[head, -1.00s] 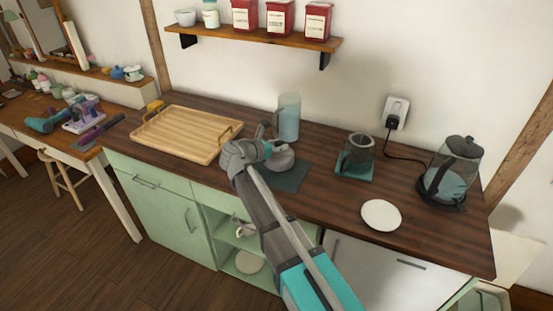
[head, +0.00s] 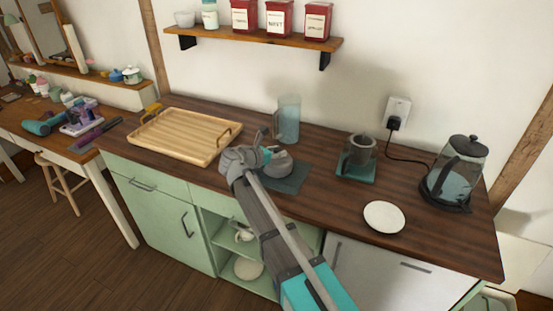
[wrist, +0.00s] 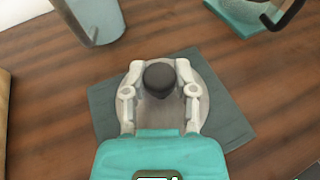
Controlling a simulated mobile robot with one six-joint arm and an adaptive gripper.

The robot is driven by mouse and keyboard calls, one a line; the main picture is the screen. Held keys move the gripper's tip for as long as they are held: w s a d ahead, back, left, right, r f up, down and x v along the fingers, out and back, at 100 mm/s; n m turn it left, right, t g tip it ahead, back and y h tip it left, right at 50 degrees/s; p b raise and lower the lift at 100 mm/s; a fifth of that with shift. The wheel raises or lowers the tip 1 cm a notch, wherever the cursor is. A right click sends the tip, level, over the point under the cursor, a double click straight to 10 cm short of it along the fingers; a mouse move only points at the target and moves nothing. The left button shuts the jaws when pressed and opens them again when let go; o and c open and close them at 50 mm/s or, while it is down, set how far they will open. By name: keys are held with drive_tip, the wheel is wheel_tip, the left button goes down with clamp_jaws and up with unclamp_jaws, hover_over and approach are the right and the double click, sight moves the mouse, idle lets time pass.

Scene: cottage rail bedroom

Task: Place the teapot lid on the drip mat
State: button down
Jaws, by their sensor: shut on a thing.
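The teapot lid (wrist: 197,104) is a round grey disc with a dark knob (wrist: 160,78). My gripper (wrist: 159,84) is shut on the lid, its two pale fingers either side of the knob. The drip mat (wrist: 232,122) is a dark grey-green square directly under the lid in the wrist view. In the head view the lid (head: 281,166) is over the left part of the mat (head: 294,180), beside my gripper (head: 262,158). I cannot tell whether the lid touches the mat. The gripper hides part of the lid and mat.
A wooden tray (head: 172,137) lies left on the counter. A translucent pitcher (head: 288,122) stands behind the mat. A mug-like vessel on a teal coaster (head: 352,174), a white plate (head: 384,217) and a kettle (head: 455,176) stand to the right.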

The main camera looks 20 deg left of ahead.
drive_tip(key=shift+f+b, duration=0.35)
drive_tip(key=shift+f, duration=0.3)
drive_tip(key=shift+f, duration=0.1)
drive_tip(key=shift+c, duration=2)
unclamp_jaws()
drive_tip(key=shift+s+a+r, duration=0.1)
drive_tip(key=shift+r, duration=0.15)
drive_tip(key=p+v, duration=0.3)
drive_tip(key=v, duration=0.8)
drive_tip(key=shift+s+a+p, duration=0.15)
drive_tip(key=shift+s+p, duration=0.15)
